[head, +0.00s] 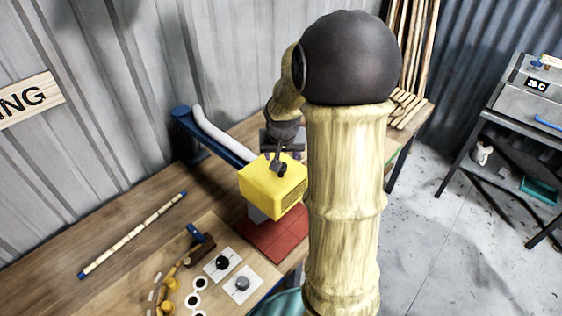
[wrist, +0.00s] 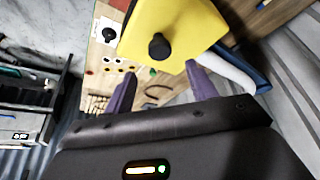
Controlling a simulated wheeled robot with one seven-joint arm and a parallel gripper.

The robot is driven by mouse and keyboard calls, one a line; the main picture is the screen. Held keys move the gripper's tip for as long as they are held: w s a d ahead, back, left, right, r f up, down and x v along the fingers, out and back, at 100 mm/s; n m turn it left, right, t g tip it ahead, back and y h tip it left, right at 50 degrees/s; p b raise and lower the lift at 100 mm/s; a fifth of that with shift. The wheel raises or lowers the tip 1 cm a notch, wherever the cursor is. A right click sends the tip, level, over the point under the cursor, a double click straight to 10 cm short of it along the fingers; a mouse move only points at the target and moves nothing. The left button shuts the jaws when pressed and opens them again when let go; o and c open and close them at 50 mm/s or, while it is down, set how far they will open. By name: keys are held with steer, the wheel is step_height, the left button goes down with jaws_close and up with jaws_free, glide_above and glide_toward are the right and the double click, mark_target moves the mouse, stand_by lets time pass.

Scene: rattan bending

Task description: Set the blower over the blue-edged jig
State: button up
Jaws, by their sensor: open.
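The yellow blower (head: 272,187) hangs at the end of a blue swing arm (head: 222,142), above red tiles (head: 277,236). My gripper (head: 279,160) is at the blower's top, close to its dark knob. In the wrist view, my gripper (wrist: 160,72) is open, its purple fingers apart. The black knob (wrist: 158,47) on the blower (wrist: 188,30) appears between and just past the fingertips; I cannot tell whether they touch it. A pegged board (head: 180,245) with a curved row of yellow pegs lies front-left of the blower. A blue edge (head: 268,293) shows at its right side.
A pale pole with blue ends (head: 135,235) lies on the wooden bench at left. A white hose (head: 215,132) runs along the swing arm. Two white plates with knobs (head: 222,264) are on the board. Pale poles (head: 412,50) lean behind. A metal cart (head: 520,95) stands right.

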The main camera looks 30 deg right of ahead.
steer(key=p+x, duration=0.1)
steer(key=x, duration=0.6)
steer(key=shift+f, duration=0.3)
steer(key=shift+c, duration=0.5)
jaws_close()
steer(key=shift+w, duration=0.1)
